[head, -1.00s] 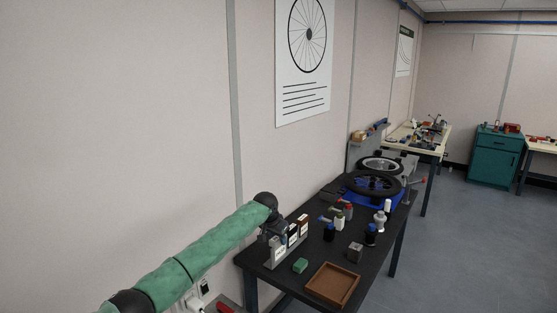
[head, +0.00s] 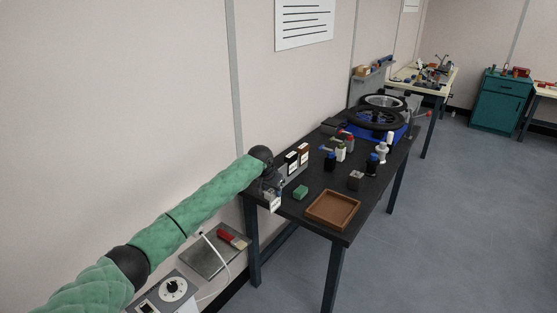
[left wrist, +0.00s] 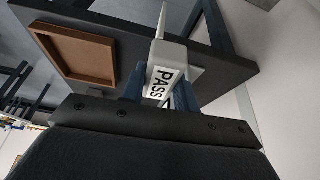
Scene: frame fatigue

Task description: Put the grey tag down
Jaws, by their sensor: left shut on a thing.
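The grey tag (head: 275,204) shows a pale face in the head view, by the near left end of the black bench (head: 325,232). In the left wrist view the tag (left wrist: 165,78) has a white label reading PASS. My left gripper (head: 271,189) is shut on it, with a dark finger on each side. The tag appears just off the bench's edge; its height against the top is hard to judge. A grey rack (head: 284,174) behind the gripper holds a black tag (head: 291,160) and a brown tag (head: 303,153), partly hidden. My right gripper is not in view.
A brown tray (head: 333,209) lies at the bench's front; a green block (head: 300,192) is between it and the gripper. A grey block (head: 355,180), several bottles (head: 372,163) and a wheel (head: 375,120) stand farther back. A dial box (head: 170,290) is at lower left.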

